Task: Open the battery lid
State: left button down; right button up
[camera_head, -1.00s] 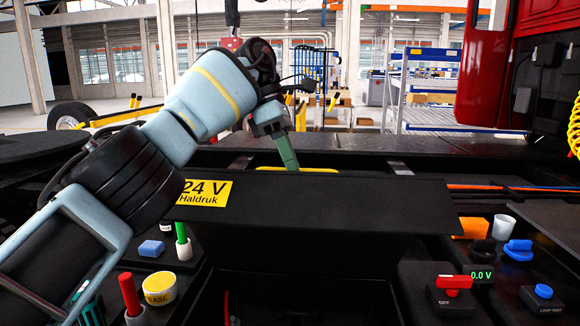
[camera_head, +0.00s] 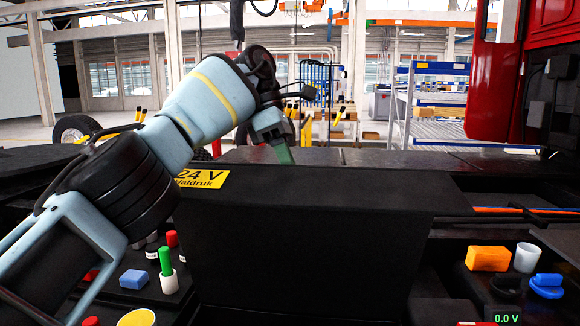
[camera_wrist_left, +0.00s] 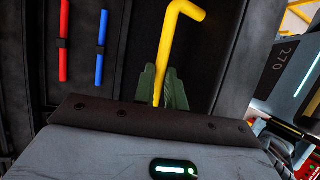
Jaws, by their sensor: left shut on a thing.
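The black battery lid (camera_head: 320,200) stands in the middle of the head view, with a yellow label (camera_head: 203,178) reading 24 V at its left. My left gripper (camera_head: 284,155) reaches over to the lid's far side, its green fingertips partly hidden behind the lid's far edge. In the left wrist view its green fingers (camera_wrist_left: 161,88) are shut on a bent yellow bar handle (camera_wrist_left: 172,50). In the head view the handle is hidden behind the lid. How far the lid is tilted I cannot tell. My right gripper is in no view.
Left of the lid are a blue block (camera_head: 133,279), a green-topped peg (camera_head: 166,262) and a yellow round cap (camera_head: 137,318). On the right are an orange block (camera_head: 488,258), a white cup (camera_head: 526,257) and a blue knob (camera_head: 547,285). A blue shelf rack (camera_head: 440,69) stands behind.

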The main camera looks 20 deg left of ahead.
pick_arm(q)
jog(key=shift+w+a+f, duration=0.1)
jog(key=shift+w+f, duration=0.05)
jog(key=shift+f, duration=0.6)
jog(key=c, duration=1.7)
grip_release()
jog(key=shift+o, duration=1.2)
jog(key=shift+w, duration=0.25)
jog(key=shift+s+r, duration=0.25)
jog(key=shift+r, duration=0.1)
jog(key=shift+f, duration=0.1)
